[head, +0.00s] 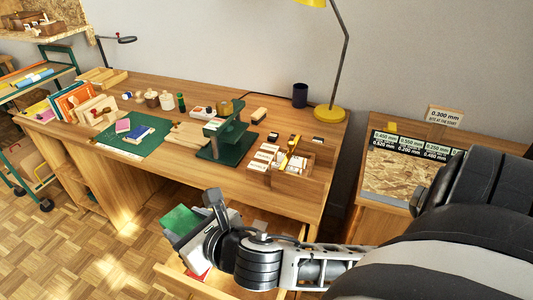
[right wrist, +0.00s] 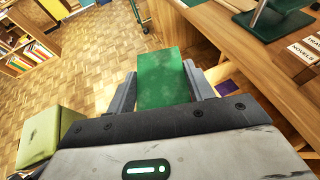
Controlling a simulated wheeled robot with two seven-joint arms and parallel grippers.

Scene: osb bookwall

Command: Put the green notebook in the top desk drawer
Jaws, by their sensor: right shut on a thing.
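The green notebook (right wrist: 163,78) is held between the two fingers of my right gripper (right wrist: 160,88) in the right wrist view. In the head view the notebook (head: 182,221) sticks out to the left of my right gripper (head: 190,228), which is shut on it. An open drawer (head: 190,286) pulls out from the desk's front, below and beside my right gripper. My gripper and arm hide much of its inside. A red and a white thing show in it. My left gripper is in neither view.
The wooden desk (head: 165,88) carries a green cutting mat (head: 112,148), a green stand (head: 222,142), a yellow lamp (head: 329,114) and a dark cup (head: 300,95). A wooden cabinet (head: 390,205) stands at right. Parquet floor lies open at left.

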